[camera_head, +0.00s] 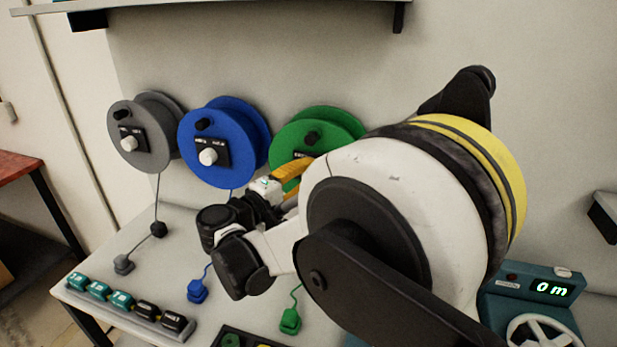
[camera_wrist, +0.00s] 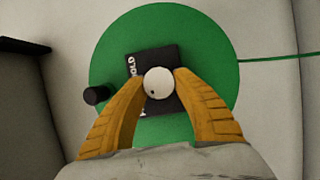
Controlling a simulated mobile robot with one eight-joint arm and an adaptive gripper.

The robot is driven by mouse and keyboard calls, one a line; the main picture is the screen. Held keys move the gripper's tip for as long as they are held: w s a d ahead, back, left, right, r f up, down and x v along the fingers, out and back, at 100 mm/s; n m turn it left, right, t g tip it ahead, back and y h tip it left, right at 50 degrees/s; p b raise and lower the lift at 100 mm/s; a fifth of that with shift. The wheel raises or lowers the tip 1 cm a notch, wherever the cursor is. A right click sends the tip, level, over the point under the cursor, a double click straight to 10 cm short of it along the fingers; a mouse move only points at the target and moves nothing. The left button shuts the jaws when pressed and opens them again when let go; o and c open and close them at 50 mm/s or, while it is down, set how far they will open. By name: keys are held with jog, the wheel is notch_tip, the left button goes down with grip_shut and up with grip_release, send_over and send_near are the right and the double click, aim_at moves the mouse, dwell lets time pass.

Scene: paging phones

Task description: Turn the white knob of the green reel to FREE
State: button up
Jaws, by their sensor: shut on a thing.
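The green reel (camera_head: 326,121) is mounted on the wall, right of the blue reel, partly hidden by my arm in the head view. In the wrist view the green reel (camera_wrist: 205,45) fills the middle. Its white knob (camera_wrist: 158,83) sits on a black plate (camera_wrist: 136,66). The word HOLD shows on the plate; the rest of the lettering is hidden. My gripper (camera_wrist: 158,85) has its two yellow fingers on either side of the white knob, shut on it. The gripper also shows in the head view (camera_head: 280,178), where the knob is hidden behind it.
A blue reel (camera_head: 225,115) and a grey reel (camera_head: 132,160) hang to the left, each with its own white knob. Below are a blue plug (camera_head: 197,291), a green plug (camera_head: 290,321) and a row of labelled blocks (camera_head: 122,300). A teal meter (camera_head: 510,300) reads 0 m.

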dwell(0.4)
jog(key=o, duration=1.2)
jog(key=shift+d, duration=0.1)
jog(key=v, duration=1.2)
